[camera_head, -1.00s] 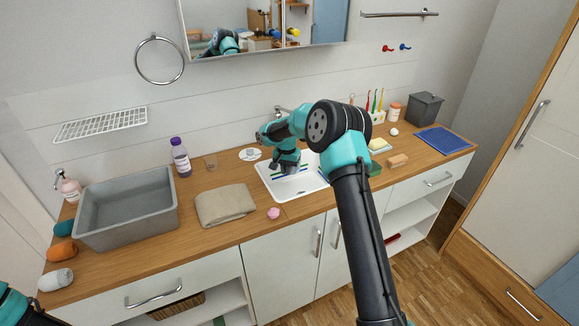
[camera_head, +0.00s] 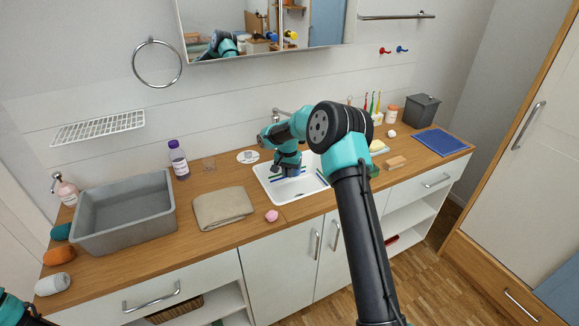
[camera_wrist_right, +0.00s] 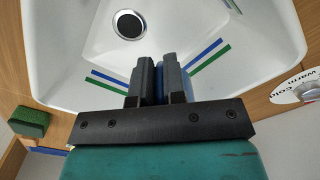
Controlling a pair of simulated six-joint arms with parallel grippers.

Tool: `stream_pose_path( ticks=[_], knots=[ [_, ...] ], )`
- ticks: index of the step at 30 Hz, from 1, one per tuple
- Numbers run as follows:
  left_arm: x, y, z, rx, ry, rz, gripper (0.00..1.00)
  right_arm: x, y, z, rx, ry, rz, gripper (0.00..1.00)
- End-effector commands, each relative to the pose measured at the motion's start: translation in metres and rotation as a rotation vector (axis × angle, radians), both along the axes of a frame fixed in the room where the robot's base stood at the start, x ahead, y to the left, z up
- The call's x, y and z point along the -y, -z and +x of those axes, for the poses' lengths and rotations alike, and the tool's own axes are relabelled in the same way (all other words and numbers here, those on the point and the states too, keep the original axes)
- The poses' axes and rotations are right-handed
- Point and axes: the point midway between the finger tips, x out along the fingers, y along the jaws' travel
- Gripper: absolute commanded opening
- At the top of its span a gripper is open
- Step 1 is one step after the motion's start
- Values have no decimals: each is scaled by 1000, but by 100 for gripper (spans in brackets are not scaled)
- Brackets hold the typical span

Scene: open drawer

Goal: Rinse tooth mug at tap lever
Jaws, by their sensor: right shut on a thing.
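My right gripper (camera_head: 287,172) is inside the white sink basin (camera_head: 265,175), pointing down. In the wrist view its two dark fingers (camera_wrist_right: 159,68) are shut on a narrow blue thing (camera_wrist_right: 158,85), mostly hidden between them; I cannot tell whether it is a mug. The drain (camera_wrist_right: 128,24) lies ahead of the fingertips. A white warm/cold dial (camera_head: 248,156) is beside the basin and shows in the wrist view (camera_wrist_right: 297,90). The tap (camera_head: 283,111) is behind the sink, partly hidden by my arm. My left gripper is out of view.
A purple-capped bottle (camera_head: 178,161), grey bin (camera_head: 124,215), folded towel (camera_head: 222,207) and pink item (camera_head: 271,215) stand left and in front of the sink. A brush holder (camera_head: 376,117) and soap block (camera_head: 395,162) are to the right.

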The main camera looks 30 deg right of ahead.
Motion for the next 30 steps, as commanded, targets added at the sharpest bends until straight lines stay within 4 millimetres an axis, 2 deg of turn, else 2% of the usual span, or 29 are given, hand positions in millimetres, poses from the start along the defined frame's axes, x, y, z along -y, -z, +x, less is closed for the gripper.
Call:
stream_pose_path(
  ticks=[30],
  knots=[
    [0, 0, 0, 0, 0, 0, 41, -32, -1, -48, 1, -1, -1, 0]
  ],
)
